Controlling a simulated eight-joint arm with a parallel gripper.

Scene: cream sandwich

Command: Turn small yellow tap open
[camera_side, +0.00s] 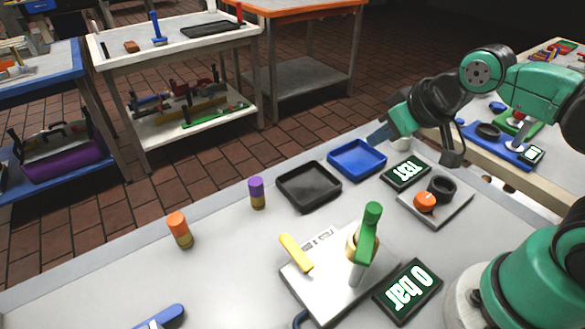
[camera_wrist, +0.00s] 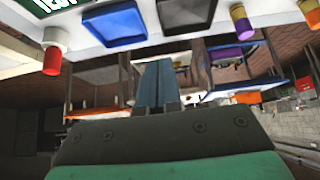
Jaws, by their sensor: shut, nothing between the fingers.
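The small yellow tap handle (camera_side: 295,252) sits on the left part of a pale metal plate (camera_side: 325,300) in the side view. A larger green-handled tap (camera_side: 370,225) stands upright on the same plate. A display (camera_side: 408,290) next to the plate reads "0 bar". My gripper (camera_side: 376,137) is at the far edge of the table, beyond the blue tray and well away from the yellow tap. Its fingers also show in the wrist view (camera_wrist: 157,72), closed together and empty. The yellow tap is not visible in the wrist view.
A blue tray (camera_side: 357,160) and a black tray (camera_side: 309,187) lie between my gripper and the tap plate. Purple (camera_side: 257,193) and orange (camera_side: 179,229) cylinders stand to the left. A plate with an orange knob (camera_side: 425,202) is at right. The table's left part is mostly clear.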

